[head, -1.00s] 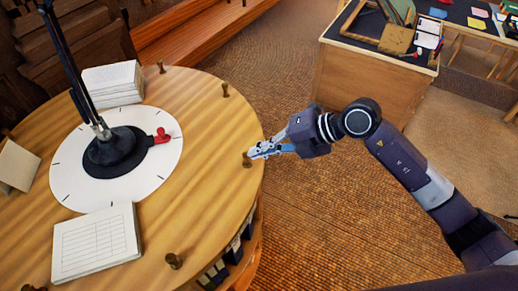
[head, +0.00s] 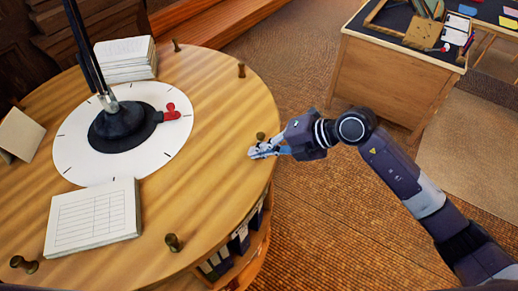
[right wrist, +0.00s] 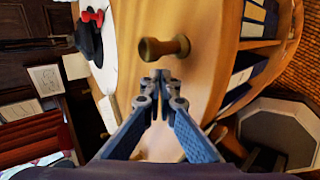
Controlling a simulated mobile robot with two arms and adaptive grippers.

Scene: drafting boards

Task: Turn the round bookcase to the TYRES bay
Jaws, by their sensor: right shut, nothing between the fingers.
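The round bookcase has a wooden top (head: 215,190) with brass pegs standing around its rim. A white dial (head: 75,160) lies in the middle, with a black lamp base (head: 122,128) and a red pointer (head: 171,112) on it. My right gripper (head: 254,153) is shut and empty over the right rim, on the near side of a brass peg (head: 261,136). In the right wrist view that peg (right wrist: 166,47) stands just beyond the closed fingertips (right wrist: 163,76); I cannot tell whether they touch. My left gripper is out of view. No TYRES label is readable.
A card stack (head: 126,60), a ruled pad (head: 95,220) and a folded card (head: 20,136) sit on the top. Dark-spined books (head: 240,240) show in a bay below the rim. A desk (head: 390,70) stands at the back right. Carpet between is clear.

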